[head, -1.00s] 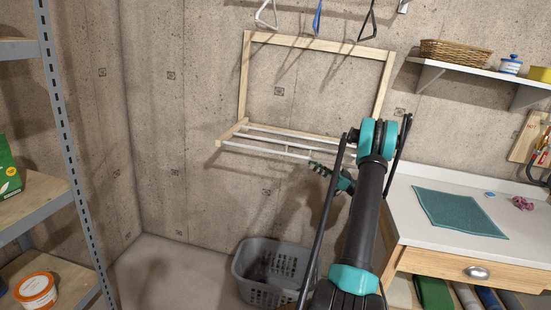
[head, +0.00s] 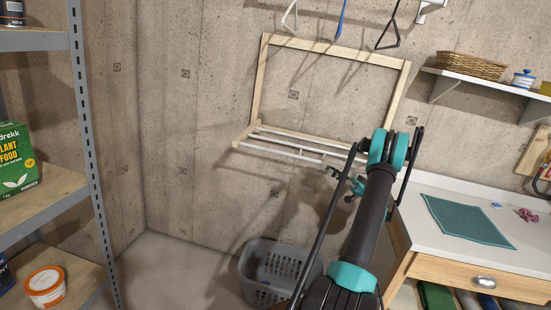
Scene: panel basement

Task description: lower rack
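The rack has a pale wooden frame (head: 258,88) upright against the concrete wall. A section with white bars (head: 292,150) stands out from the frame's lower end, roughly level. My arm covers the right end of this section. My gripper (head: 340,176) is just below and in front of the bars, towards their right end. It is small and partly hidden behind my arm's dark link, so I cannot tell whether its fingers are open or shut, or whether they touch the rack.
A grey laundry basket (head: 256,290) stands on the floor below. A white-topped bench (head: 420,225) with a teal mat (head: 466,220) is at right, under a wall shelf (head: 490,82). Metal shelving (head: 86,130) is at left. Hangers (head: 388,32) hang above the frame. Floor between shelving and basket is clear.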

